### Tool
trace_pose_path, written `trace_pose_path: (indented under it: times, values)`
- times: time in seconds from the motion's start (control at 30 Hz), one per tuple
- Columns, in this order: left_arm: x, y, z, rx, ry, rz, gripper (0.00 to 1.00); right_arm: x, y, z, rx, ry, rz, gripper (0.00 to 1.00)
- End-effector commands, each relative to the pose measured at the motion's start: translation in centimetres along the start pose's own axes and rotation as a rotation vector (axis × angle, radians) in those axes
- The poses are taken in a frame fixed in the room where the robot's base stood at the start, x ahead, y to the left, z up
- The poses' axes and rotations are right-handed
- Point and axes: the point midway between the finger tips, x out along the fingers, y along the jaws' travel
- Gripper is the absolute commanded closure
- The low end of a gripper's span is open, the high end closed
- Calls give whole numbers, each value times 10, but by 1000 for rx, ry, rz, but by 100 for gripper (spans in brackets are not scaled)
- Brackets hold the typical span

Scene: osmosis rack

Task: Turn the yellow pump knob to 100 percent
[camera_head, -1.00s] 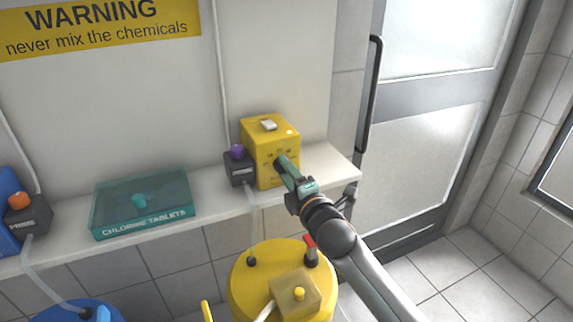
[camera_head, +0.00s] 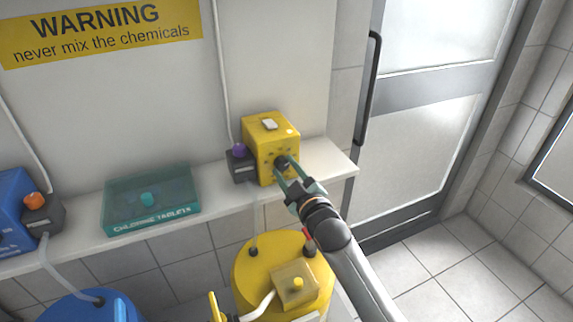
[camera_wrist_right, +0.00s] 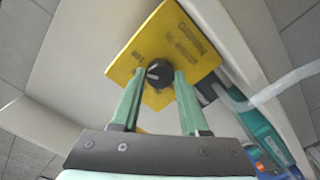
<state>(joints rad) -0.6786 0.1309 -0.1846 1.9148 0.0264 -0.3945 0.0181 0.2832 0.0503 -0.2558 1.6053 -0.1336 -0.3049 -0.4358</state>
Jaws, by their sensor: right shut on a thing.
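The yellow pump (camera_head: 262,135) stands at the right end of the white shelf, and its front face with printed marks also shows in the right wrist view (camera_wrist_right: 185,35). Its dark round knob (camera_wrist_right: 159,73) sits on that face; in the head view the knob (camera_head: 281,162) is partly covered by my fingers. My right gripper (camera_head: 284,163) reaches in from the lower right and is shut on the knob, one green finger on each side of it, as the right wrist view (camera_wrist_right: 158,80) shows. My left gripper is not in view.
A dark block with a purple knob (camera_head: 239,151) adjoins the pump's left side. A teal chlorine tablets box (camera_head: 180,190) and a blue pump (camera_head: 12,215) stand farther left on the shelf (camera_head: 225,205). A yellow barrel (camera_head: 250,270) is below.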

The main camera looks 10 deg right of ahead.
Motion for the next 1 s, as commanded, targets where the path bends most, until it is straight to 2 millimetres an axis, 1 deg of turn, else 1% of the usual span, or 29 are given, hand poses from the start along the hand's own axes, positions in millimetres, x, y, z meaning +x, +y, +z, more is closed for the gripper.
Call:
trace_pose_path:
  times: [0.03,0.2,0.4,0.6,1.0]
  values:
    - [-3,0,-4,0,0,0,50,0,1,-1,41,-2,0,100]
    - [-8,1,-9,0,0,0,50,0,1,-1,161,-2,0,100]
    - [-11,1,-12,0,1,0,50,0,0,0,260,-2,0,100]
    - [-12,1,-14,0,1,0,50,0,0,0,312,0,0,100]
    - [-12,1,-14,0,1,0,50,0,0,0,329,0,0,100]
